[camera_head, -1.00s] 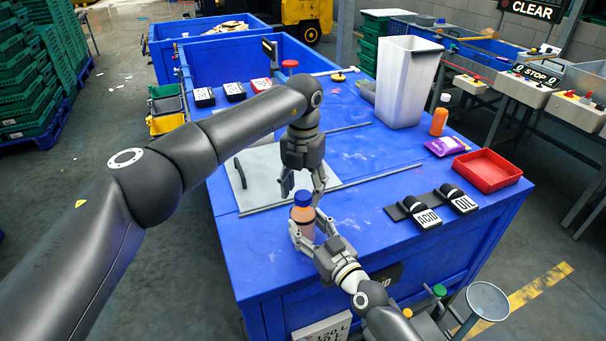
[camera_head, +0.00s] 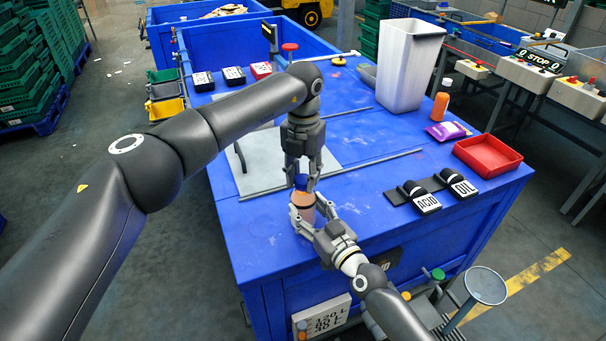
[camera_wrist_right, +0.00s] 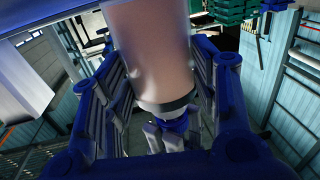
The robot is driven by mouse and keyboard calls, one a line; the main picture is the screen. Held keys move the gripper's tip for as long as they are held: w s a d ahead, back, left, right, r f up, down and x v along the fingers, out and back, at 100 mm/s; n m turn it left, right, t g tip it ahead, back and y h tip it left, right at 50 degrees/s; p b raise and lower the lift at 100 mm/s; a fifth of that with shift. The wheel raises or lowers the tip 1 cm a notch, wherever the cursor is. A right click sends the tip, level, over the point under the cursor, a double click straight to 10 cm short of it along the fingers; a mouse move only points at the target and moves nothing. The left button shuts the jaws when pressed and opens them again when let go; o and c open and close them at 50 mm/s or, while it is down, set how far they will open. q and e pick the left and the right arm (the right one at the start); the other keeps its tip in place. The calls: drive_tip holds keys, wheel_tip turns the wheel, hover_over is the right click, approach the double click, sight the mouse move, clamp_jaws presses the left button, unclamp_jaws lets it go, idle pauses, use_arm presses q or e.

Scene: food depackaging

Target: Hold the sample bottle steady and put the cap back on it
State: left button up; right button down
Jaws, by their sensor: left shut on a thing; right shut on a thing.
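The sample bottle (camera_head: 303,208) stands upright near the table's front edge, with a pinkish body. My right gripper (camera_head: 306,212) is shut around its body. The bottle fills the middle of the right wrist view (camera_wrist_right: 155,55), between the blue-edged fingers. The dark blue cap (camera_head: 300,181) is at the bottle's top, in line with it. My left gripper (camera_head: 301,177) points down from above and is shut on the cap. The cap also shows below the bottle's dark band in the right wrist view (camera_wrist_right: 176,122). Whether the cap is seated is hidden by the fingers.
A grey mat (camera_head: 262,172) with dark rods lies behind the bottle. At right are black ACID and OIL blocks (camera_head: 427,203), a red tray (camera_head: 507,163), a purple packet (camera_head: 449,131), an orange bottle (camera_head: 440,107) and a tall white bin (camera_head: 409,75). The front left table area is clear.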

use_arm(q)
drive_tip(key=o, duration=1.2)
wheel_tip(320, 180, up, 12)
use_arm(e)
drive_tip(key=shift+c, duration=2.4)
unclamp_jaws()
drive_tip(key=shift+s, duration=0.1)
drive_tip(key=v, duration=1.2)
